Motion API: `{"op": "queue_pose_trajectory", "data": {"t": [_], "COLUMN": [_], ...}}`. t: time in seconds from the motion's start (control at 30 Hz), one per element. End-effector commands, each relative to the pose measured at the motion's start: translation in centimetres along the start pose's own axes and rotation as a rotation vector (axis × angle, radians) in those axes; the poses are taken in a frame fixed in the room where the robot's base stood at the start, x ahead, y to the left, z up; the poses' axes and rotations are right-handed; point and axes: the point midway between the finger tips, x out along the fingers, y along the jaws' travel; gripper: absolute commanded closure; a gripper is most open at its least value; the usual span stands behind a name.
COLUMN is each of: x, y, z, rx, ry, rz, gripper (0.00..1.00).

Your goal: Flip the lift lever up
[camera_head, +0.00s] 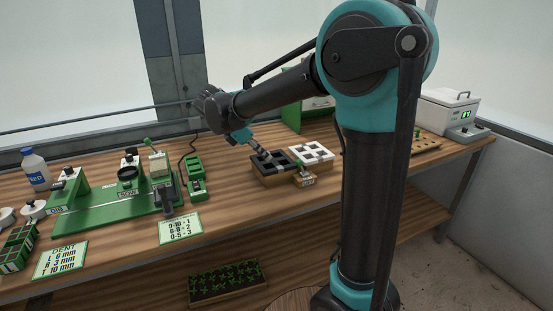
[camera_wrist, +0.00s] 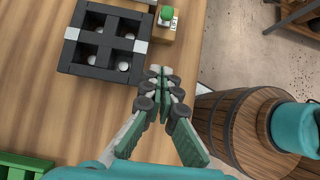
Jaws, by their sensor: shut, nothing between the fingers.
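A small lever with a green knob (camera_head: 299,163) stands on a labelled wooden block at the front right corner of a black four-cell tray (camera_head: 262,168). In the wrist view, the green knob (camera_wrist: 167,13) is at the top, beside the black tray (camera_wrist: 66,52), whose cells hold pale round pieces. My gripper (camera_wrist: 160,72) is shut and empty, below the knob in that view and apart from it. In the head view, my gripper (camera_head: 258,147) shows small near the tray's back edge.
A white four-cell tray (camera_head: 312,151) adjoins the black one. The green seeder stand (camera_head: 112,211) and a handheld green device (camera_head: 196,177) stand to the left. A white lidded box (camera_head: 448,108) is at the far right. Bare wood lies in front of the trays.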

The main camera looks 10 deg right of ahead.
Motion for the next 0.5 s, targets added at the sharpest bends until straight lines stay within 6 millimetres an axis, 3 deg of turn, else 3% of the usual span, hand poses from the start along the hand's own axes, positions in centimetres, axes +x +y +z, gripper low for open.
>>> {"op": "queue_pose_trajectory", "data": {"t": [0.5], "x": [9.6], "y": [-0.1], "z": [0.1], "rx": [0.003], "ry": [0.0], "rz": [-0.001], "gripper": [1.0]}}
